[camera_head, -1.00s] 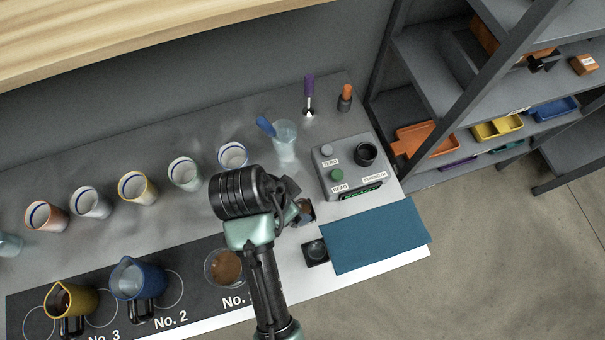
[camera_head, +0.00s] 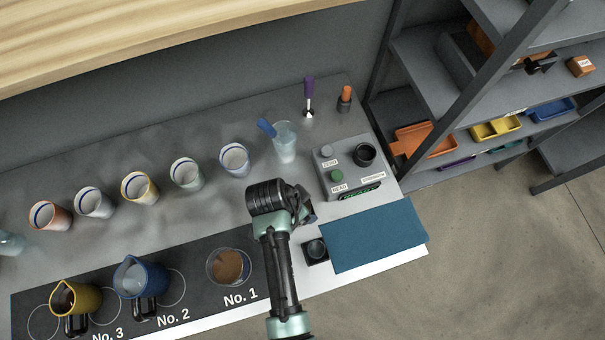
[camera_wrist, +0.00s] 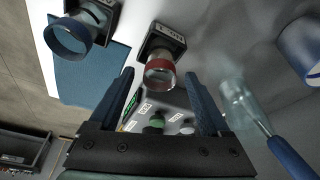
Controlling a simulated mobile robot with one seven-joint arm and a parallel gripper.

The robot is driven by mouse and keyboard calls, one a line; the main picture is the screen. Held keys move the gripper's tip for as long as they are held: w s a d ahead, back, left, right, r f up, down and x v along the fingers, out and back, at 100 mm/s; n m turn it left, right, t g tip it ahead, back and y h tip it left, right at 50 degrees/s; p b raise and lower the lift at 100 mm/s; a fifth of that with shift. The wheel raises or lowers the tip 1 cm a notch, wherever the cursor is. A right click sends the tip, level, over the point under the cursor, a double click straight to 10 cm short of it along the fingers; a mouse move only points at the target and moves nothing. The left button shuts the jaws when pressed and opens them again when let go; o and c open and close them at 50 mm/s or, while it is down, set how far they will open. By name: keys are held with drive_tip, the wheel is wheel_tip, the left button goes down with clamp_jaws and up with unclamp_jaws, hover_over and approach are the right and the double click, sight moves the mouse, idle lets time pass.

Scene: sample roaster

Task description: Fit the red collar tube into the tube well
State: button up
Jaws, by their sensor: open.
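The red collar tube (camera_wrist: 159,72) is a clear tube with a red ring, standing in a black labelled holder (camera_wrist: 164,40) in the wrist view. My gripper (camera_wrist: 160,88) is open and empty, its two fingers on either side of the line to the tube; I cannot tell whether the tube is between the tips or just beyond them. In the head view my gripper (camera_head: 304,212) and wrist hide the red collar tube. The tube well (camera_head: 365,153) is a black ring on the grey reader box (camera_head: 345,182) with green and grey buttons, and looks empty.
A blue-collared tube (camera_wrist: 68,38) stands in a second holder (camera_head: 316,250) beside the blue mat (camera_head: 372,236). A glass (camera_head: 284,146) with a blue-handled utensil stands left of the reader. A beaker (camera_head: 229,266) of brown liquid and several cups are further left.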

drive_tip(key=shift+w+d+f, duration=0.1)
drive_tip(key=shift+d+f, duration=0.05)
drive_tip(key=shift+f, duration=0.5)
drive_tip(key=shift+c, duration=0.2)
clamp_jaws()
